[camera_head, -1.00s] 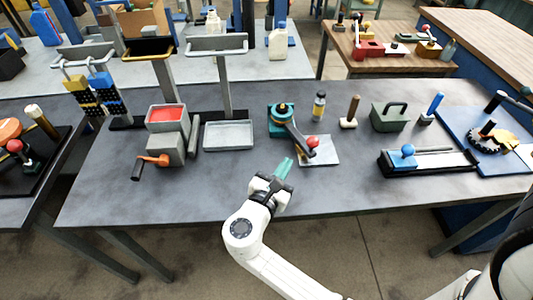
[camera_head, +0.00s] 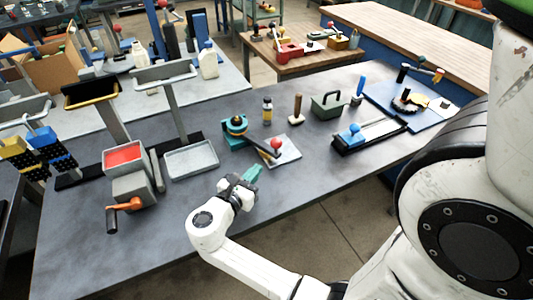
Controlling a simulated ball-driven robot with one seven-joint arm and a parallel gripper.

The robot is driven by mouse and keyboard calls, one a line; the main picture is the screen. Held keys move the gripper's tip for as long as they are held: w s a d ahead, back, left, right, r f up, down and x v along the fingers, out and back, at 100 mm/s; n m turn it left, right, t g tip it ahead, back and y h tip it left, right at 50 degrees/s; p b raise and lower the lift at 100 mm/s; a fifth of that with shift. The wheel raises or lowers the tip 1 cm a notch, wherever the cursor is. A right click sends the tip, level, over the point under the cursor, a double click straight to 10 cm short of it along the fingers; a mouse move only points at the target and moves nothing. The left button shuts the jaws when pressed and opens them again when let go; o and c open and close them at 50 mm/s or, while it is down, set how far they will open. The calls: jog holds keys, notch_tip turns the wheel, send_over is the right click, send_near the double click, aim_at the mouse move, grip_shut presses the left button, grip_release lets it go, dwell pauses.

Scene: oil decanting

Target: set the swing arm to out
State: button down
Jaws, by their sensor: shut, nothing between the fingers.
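The swing arm (camera_head: 262,146) is a dark bar on a teal base (camera_head: 235,144) with a yellow-and-black hub (camera_head: 236,124). It points right and toward the front, and its red ball knob (camera_head: 276,144) is over a pale square plate (camera_head: 287,155). My gripper (camera_head: 252,173), with teal fingertips, is in front and to the left of the red knob, near the table's front side. It is shut and empty, apart from the swing arm. The inner sides of its fingers are hidden.
Left stands a grey box with red contents (camera_head: 123,156) and an orange-handled crank (camera_head: 125,205), near a grey tray (camera_head: 190,161). Behind the swing arm are a small bottle (camera_head: 267,110) and a wooden-handled tool (camera_head: 297,108). A blue-knobbed slide (camera_head: 369,136) is at the right.

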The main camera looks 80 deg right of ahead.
jog(key=x, duration=0.2)
jog(key=p+x, duration=0.1)
jog(key=x, duration=0.2)
jog(key=r+x, duration=0.1)
jog(key=x, duration=0.1)
jog(key=shift+s+d+r, duration=0.1)
jog(key=shift+d, duration=0.15)
